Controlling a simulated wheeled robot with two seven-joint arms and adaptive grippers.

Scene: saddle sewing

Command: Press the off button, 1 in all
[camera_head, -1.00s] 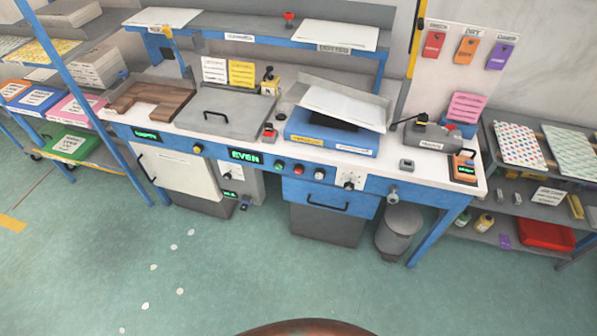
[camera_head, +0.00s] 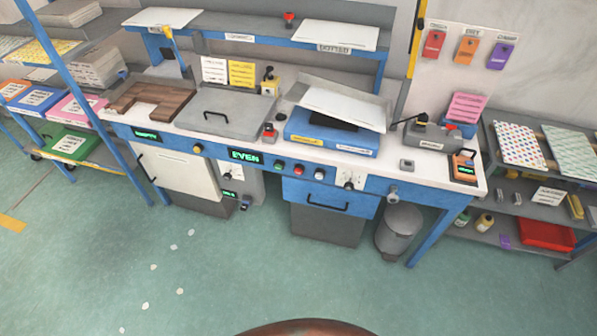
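The blue workbench (camera_head: 380,185) stands ahead of me with a row of buttons along its front edge. A green button (camera_head: 279,166), a red button (camera_head: 299,171) and a white-grey button (camera_head: 319,174) sit side by side, right of a green-lit "EVEN" display (camera_head: 244,155). A yellow button (camera_head: 198,149) is left of that display. Another red button (camera_head: 269,131) stands on a small box on the bench top, and a red knob (camera_head: 289,17) is on the upper shelf. Any "off" label is too small to read. Neither of my grippers is in view.
A grey lidded box (camera_head: 225,110) and a blue machine with a tilted white sheet (camera_head: 340,106) stand on the bench. A grey bin (camera_head: 399,230) is below its right side. Shelves flank the bench.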

